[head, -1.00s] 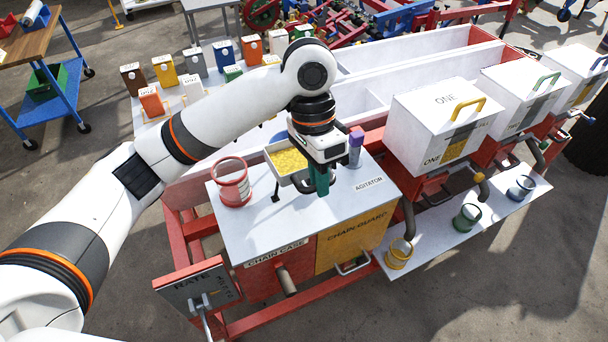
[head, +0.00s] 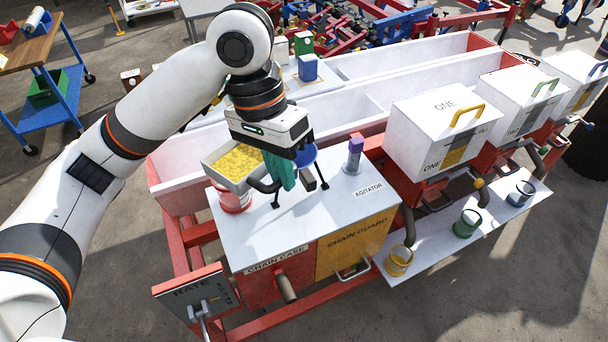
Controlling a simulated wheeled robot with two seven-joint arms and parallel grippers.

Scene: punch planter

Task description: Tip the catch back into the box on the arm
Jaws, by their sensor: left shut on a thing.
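A shallow pale tray (head: 209,168) holds yellow grain (head: 238,161) and is raised above the left end of the white bench top. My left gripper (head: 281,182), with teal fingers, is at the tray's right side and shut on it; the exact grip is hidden. The tray looks nearly level. A white box marked ONE (head: 418,120), with a yellow handle and a yellow-filled window, stands to the right on the red frame, apart from the gripper. My right gripper is out of view.
A purple-topped post (head: 354,155) rises near the AGITATOR label. More handled boxes (head: 520,95) stand farther right.

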